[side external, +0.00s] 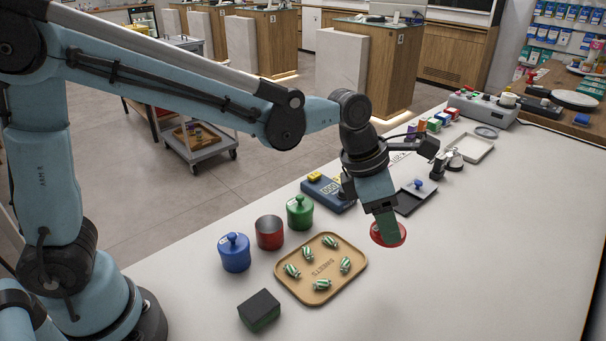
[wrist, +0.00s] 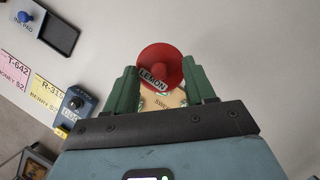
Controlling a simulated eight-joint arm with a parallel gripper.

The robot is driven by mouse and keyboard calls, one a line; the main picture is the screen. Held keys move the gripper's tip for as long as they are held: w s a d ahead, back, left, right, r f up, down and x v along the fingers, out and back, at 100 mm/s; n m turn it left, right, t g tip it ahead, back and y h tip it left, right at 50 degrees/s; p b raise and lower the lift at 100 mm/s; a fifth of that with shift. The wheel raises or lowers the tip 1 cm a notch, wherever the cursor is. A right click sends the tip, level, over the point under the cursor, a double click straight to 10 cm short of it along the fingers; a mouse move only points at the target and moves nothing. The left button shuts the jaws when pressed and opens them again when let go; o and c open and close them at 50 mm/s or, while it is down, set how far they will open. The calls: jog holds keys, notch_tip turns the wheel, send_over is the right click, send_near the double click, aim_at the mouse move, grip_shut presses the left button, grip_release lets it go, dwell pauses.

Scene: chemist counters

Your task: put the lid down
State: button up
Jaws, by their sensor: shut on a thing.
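The red lid (side external: 400,236) is in my gripper (side external: 384,222), to the right of the sweets tray in the side view. In the wrist view the lid (wrist: 160,56) sits between the two green fingers of my gripper (wrist: 160,84), with a LEMON label across it. I cannot tell how high above the counter it is. The red jar (side external: 269,234) stands without a lid between the blue lidded jar (side external: 235,255) and the green lidded jar (side external: 300,213).
The tan tray (side external: 345,283) holds several striped sweets. A dark green box (side external: 259,310) lies in front of it. A blue scale (side external: 331,193) and a black ink pad (side external: 413,198) lie behind. The white counter (side external: 465,270) is clear at right and front.

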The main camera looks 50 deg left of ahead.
jog(key=shift+w+d+f, duration=0.2)
jog(key=shift+d+f, duration=0.05)
jog(key=shift+w+a+f, duration=0.1)
jog(key=shift+w+f, duration=0.1)
jog(key=shift+w, duration=0.05)
send_over(369, 233)
notch_tip(369, 233, down, 7)
jog(key=shift+r, duration=0.2)
jog(key=shift+f, duration=2.05)
jog(key=shift+f, duration=0.1)
jog(key=o, duration=1)
